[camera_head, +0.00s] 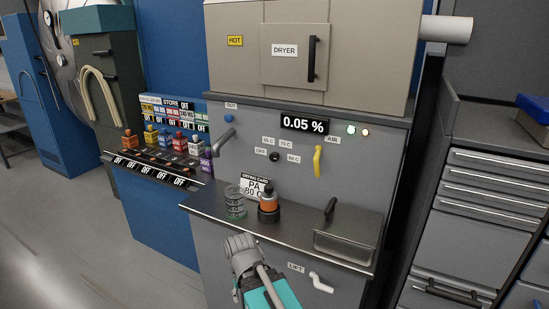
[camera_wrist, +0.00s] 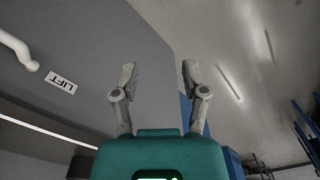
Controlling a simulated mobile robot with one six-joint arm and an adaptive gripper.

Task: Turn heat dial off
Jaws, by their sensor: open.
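The heat dial (camera_head: 274,157) is a small dark round knob on the grey dryer panel in the head view. Labels OFF, 65 C, 70 C and 80 C surround it; its pointer is too small to read. In the wrist view my gripper (camera_wrist: 157,72) is open, its two grey fingers spread with nothing between them. In the head view my teal and grey arm end is low at the front, below the counter edge and well below the dial. The fingertips cannot be made out there. The dial is not in the wrist view.
A yellow AIR lever (camera_head: 318,161) is right of the dial. A white LIFT lever (camera_head: 320,283) sits below the counter.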

